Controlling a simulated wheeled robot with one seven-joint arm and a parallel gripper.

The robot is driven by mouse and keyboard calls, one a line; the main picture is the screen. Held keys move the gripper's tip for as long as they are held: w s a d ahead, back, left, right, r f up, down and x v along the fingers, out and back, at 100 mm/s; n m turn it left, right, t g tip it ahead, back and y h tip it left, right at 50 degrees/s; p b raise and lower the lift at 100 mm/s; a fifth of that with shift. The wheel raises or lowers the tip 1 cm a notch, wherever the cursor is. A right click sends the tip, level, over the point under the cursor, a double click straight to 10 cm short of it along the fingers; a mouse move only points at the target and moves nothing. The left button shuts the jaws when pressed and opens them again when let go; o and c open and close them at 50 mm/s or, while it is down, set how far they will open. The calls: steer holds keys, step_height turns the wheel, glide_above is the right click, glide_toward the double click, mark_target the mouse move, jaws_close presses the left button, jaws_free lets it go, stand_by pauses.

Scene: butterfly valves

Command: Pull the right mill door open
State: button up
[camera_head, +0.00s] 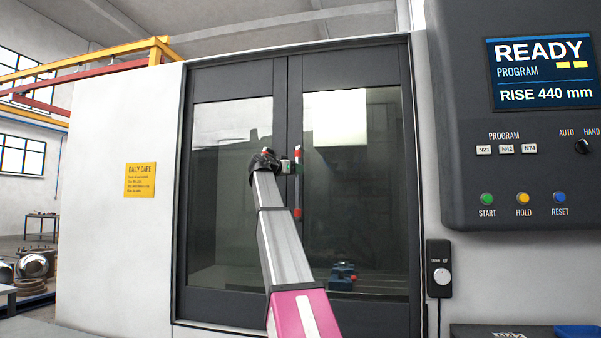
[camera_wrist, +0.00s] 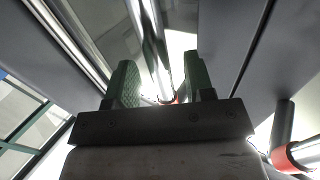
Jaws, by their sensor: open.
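The mill's right door (camera_head: 353,250) is a dark frame around a large window, and it stands shut beside the left door (camera_head: 230,292). Its upright bar handle (camera_head: 297,195) has red ends and is near the middle seam. My gripper (camera_head: 297,168) overlaps the upper part of this handle in the head view. In the wrist view my gripper (camera_wrist: 160,82) has its green fingers apart, with a shiny bar (camera_wrist: 152,45) with a red end showing between them. Whether the fingers touch it, I cannot tell. My arm hides part of the left door.
A control panel (camera_head: 520,150) juts out at the right, with a small dial box (camera_head: 440,270) below it. A second bar with a red collar (camera_wrist: 282,157) shows at the lower right of the wrist view. A blue vise (camera_head: 342,277) shows through the right window.

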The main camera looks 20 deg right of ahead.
steer(key=shift+x, duration=1.85)
jaws_close()
glide_toward(409, 167)
steer(key=d, duration=0.1)
steer(key=s+d, duration=0.1)
steer(key=d+f, duration=0.1)
steer(key=d, duration=0.1)
steer(key=shift+s+d, duration=0.15)
steer(key=shift+s, duration=0.2)
jaws_free()
